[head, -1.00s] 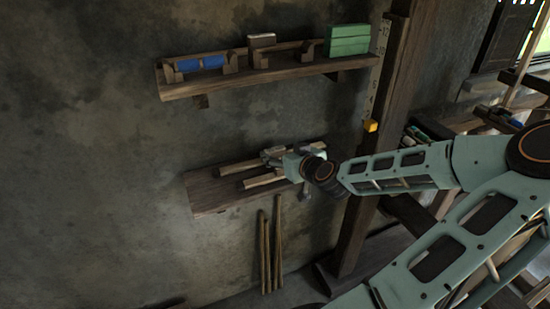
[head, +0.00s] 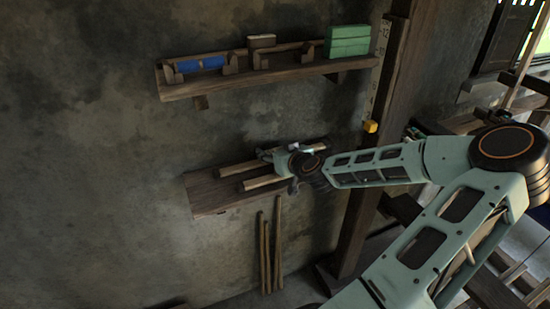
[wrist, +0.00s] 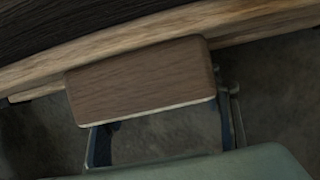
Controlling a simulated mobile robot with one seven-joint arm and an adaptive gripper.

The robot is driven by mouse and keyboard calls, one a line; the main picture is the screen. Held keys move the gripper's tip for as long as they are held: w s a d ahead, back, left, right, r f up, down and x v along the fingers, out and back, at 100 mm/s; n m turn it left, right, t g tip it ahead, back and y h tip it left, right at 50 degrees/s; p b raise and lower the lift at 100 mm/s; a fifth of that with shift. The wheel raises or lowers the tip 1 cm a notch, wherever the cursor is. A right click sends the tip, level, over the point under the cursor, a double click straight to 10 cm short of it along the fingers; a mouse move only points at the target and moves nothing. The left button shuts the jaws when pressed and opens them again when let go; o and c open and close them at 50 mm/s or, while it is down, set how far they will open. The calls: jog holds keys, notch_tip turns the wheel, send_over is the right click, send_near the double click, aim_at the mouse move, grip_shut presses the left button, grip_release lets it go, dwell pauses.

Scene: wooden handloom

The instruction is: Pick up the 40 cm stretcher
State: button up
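Two light wooden bars lie on the lower wall shelf (head: 212,195) in the head view: a rear one (head: 238,167) and a front one (head: 262,182). No marking shows which is the 40 cm stretcher. My gripper (head: 277,170) is over the right part of the bars, fingers spread, partly covering them. In the wrist view a brown wooden piece (wrist: 142,78) crosses in front of the fingertips and hides them; the finger sides (wrist: 165,140) stand wide apart below it. A long pale bar (wrist: 110,42) runs behind it. Contact cannot be told.
An upper shelf (head: 210,88) holds blue rolls (head: 200,64) and green boxes (head: 347,41). A wooden post (head: 368,175) with a yellow block (head: 370,126) stands right of the shelves. Several thin sticks (head: 265,250) lean on the wall below.

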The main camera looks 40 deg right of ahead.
jog(key=c, duration=0.9)
jog(key=shift+r, duration=0.2)
